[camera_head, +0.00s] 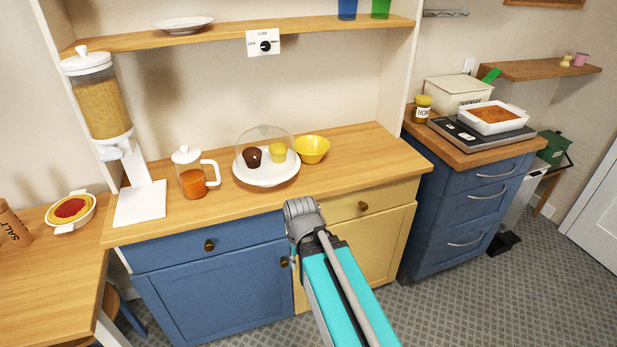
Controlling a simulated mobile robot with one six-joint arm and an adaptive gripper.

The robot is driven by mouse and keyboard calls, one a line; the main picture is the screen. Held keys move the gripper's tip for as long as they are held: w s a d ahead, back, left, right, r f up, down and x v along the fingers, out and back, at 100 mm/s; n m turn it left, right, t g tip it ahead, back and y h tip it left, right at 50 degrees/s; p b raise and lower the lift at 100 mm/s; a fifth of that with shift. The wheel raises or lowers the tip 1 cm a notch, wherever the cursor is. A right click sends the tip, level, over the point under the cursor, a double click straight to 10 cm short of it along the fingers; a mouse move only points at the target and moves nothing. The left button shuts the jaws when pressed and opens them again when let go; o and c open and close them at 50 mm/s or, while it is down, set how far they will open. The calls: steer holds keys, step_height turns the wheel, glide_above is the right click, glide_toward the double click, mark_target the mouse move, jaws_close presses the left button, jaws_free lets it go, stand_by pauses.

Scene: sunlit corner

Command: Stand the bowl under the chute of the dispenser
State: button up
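The yellow bowl (312,151) stands upright and looks empty on the wooden counter, just right of the domed cake plate. The dispenser (101,105) stands at the counter's left end, with a clear hopper of yellowish grains and a white lid. Its chute (109,153) juts out at the lower left of the hopper, above the white base plate (141,204). The base plate is bare. My teal arm reaches up from the bottom to a grey joint in front of the counter's edge. No gripper fingers show.
A press jug (192,182) with orange contents and the domed plate (266,173) holding two small cakes stand between bowl and dispenser. A shelf (230,35) runs above. The counter's front strip is clear. A pie dish (72,211) sits on the lower left table.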

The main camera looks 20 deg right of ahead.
step_height(320, 180, up, 8)
steer(key=p, duration=0.7)
steer(key=shift+a, duration=0.1)
